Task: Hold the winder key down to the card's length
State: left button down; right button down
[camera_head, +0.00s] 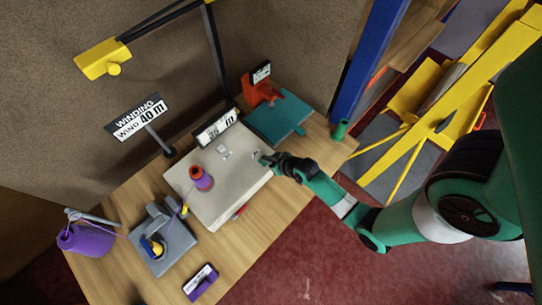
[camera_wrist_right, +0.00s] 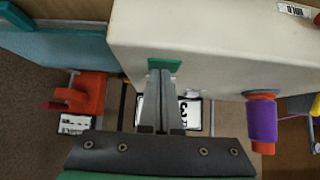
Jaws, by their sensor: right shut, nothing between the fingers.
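The card (camera_head: 138,117) on a stand behind the table reads "WINDING WIND 40 m". The winder is a cream box (camera_head: 205,208) on the table, with a purple and orange spool (camera_head: 202,178) on it; the spool also shows in the right wrist view (camera_wrist_right: 262,120). Its readout (camera_head: 216,127) starts with a 3; the rest is hard to read. A red part (camera_head: 239,212) is at the box's front edge. A label in the right wrist view (camera_wrist_right: 295,9) seems to read "HOLD". My right gripper (camera_head: 264,160) is shut and empty at the box's right end, by a small green piece (camera_wrist_right: 163,65); contact is unclear.
A teal box (camera_head: 278,118) and an orange-red device (camera_head: 260,88) stand right of the winder. A grey device (camera_head: 165,250) and purple yarn cone (camera_head: 85,238) are at left, with yarn running between. A purple labelled block (camera_head: 201,283) lies in front. A green cup (camera_head: 340,130) stands at right.

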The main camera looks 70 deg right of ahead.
jog(key=r+p, duration=0.4)
jog(key=p, duration=0.1)
jog(key=shift+s+a+r, duration=0.2)
jog(key=shift+r, duration=0.15)
jog(key=p+v, duration=0.1)
jog(key=v, duration=0.8)
jog(key=shift+d, duration=0.1)
